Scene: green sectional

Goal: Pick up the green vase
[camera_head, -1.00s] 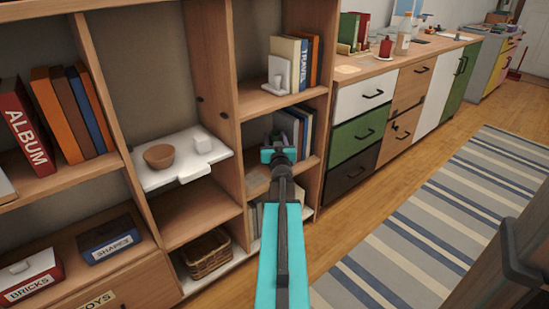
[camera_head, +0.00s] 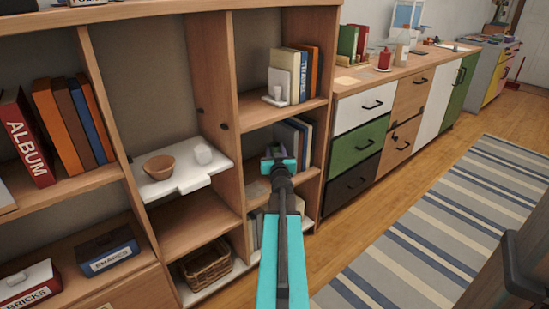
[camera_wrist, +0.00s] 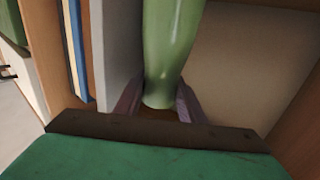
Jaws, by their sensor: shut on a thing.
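The green vase (camera_wrist: 170,50) is smooth and glossy and fills the upper middle of the wrist view; its top is cut off by the frame edge. My gripper (camera_wrist: 160,100) is shut on the vase, with a finger on each side of its narrow lower end in that view. In the head view my gripper (camera_head: 279,163) is inside the right-hand column of the shelf unit, at the middle compartment, in front of upright books. The vase cannot be made out in the head view, where my arm and gripper cover that spot.
Upright books (camera_head: 293,143) stand close behind my gripper. The shelf unit's wooden side panel (camera_head: 326,110) is to its right. A white board with a brown bowl (camera_head: 159,167) is on the left. A striped rug (camera_head: 440,230) lies on open floor at right.

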